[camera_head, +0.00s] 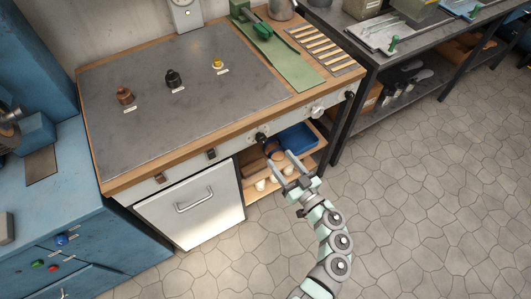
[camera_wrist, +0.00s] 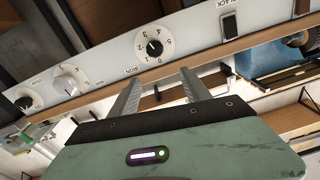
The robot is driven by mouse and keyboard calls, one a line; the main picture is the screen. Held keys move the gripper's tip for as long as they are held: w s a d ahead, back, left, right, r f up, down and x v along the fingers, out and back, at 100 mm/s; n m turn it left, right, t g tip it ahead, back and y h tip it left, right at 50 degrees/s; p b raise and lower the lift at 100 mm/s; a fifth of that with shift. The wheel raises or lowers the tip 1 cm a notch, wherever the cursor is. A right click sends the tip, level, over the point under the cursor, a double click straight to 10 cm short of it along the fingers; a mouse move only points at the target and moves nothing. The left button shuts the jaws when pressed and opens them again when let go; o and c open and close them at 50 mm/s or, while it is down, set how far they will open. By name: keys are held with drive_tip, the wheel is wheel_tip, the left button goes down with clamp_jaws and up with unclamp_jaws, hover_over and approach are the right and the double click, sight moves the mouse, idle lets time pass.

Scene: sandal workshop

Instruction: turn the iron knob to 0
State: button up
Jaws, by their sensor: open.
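The iron knob (camera_wrist: 154,46) is a black knob on a round white dial with numbers, set in the pale front panel of the workbench. A small label that seems to read IRON is beside it. The pointer's exact number is too small to tell. In the head view the black knob (camera_head: 262,139) sits on the bench's front edge. My gripper (camera_head: 282,160) is open and empty, just in front of and below the knob. In the wrist view its two fingers (camera_wrist: 160,78) point toward the panel, apart from the dial.
A white knob (camera_head: 317,111) and another black knob (camera_head: 350,95) are to the right on the same panel. An open shelf with a blue bin (camera_head: 297,138) lies below. The floor (camera_head: 400,200) in front is clear.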

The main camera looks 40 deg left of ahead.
sight(263, 140)
drive_tip(key=shift+h, duration=0.3)
drive_tip(key=b+x, duration=0.1)
drive_tip(key=x, duration=0.2)
drive_tip(key=f+b+x, duration=0.1)
drive_tip(key=x, duration=0.3)
drive_tip(key=f+b+x, duration=0.1)
drive_tip(key=x, duration=0.3)
drive_tip(key=shift+w, duration=0.15)
clamp_jaws()
